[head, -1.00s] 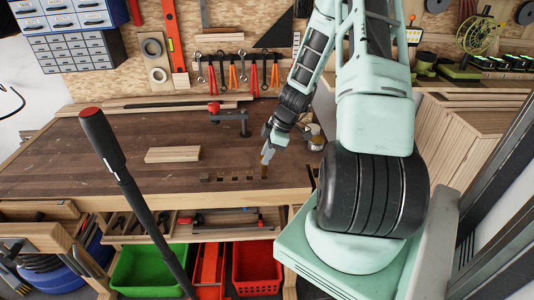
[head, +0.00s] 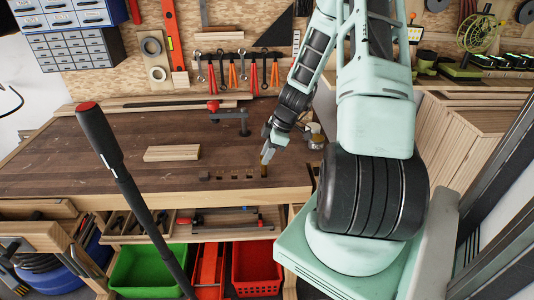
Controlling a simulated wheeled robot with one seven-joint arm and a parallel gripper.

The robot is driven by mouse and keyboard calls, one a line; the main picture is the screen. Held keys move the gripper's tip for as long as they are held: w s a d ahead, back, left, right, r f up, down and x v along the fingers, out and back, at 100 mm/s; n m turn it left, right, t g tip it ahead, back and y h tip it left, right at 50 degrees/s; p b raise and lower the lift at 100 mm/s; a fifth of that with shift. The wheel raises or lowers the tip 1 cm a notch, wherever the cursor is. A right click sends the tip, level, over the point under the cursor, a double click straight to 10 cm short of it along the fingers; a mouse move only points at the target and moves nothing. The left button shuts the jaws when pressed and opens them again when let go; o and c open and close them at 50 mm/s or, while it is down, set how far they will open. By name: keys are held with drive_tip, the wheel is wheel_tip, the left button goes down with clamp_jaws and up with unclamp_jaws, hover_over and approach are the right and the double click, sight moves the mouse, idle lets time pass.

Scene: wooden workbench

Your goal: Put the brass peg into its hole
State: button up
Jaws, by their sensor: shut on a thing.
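My gripper (head: 270,146) is over the right front part of the wooden workbench (head: 110,165). It is shut on the brass peg (head: 266,157), a small upright golden-brown piece below the fingers. A row of several small dark marks, which look like holes (head: 235,176), runs along the bench's front edge, left of the peg. A small brownish spot lies just below the peg, near the right end of this row. I cannot tell whether the peg touches the bench or enters a hole there.
A light wooden block (head: 172,153) lies on the bench to the left. A black clamp with a red knob (head: 229,118) stands behind the holes. A small metal jar (head: 316,136) is right of my gripper.

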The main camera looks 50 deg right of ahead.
drive_tip(key=shift+f+b, duration=0.95)
drive_tip(key=shift+f, duration=0.1)
drive_tip(key=shift+f+b, duration=1.05)
drive_tip(key=shift+f, duration=0.2)
drive_tip(key=o, duration=1.1)
drive_tip(key=shift+d+r, duration=0.1)
drive_tip(key=shift+r, duration=0.05)
drive_tip(key=b+v, duration=0.1)
drive_tip(key=v, duration=1.6)
drive_tip(key=shift+b, duration=0.3)
drive_tip(key=shift+s, duration=0.1)
